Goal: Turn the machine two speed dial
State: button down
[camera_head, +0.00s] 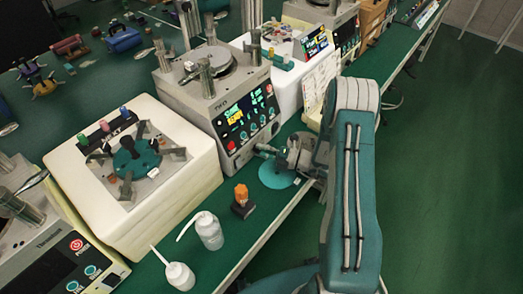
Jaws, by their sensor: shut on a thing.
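The middle machine (205,95) is a grey box with a round plate on top and a dark control panel (232,122) on its front. The panel carries a lit display, a red button (231,146) and a row of small teal-ringed dials (255,126). My gripper (258,149) reaches in from the right at the panel's lower edge, its fingers pointing left at the panel. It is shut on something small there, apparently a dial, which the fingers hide. I cannot read its setting.
A teal disc (278,173) lies on the green bench under my gripper. An orange-topped block (242,201) and two white wash bottles (209,231) (178,273) stand near the front edge. A white box (190,190) with a teal fixture stands left. The right-hand floor is clear.

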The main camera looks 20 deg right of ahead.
jog(key=shift+w+d+f, duration=0.1)
jog(key=shift+c, duration=1.6)
grip_release()
jog(key=shift+f, duration=0.1)
jog(key=v, duration=1.2)
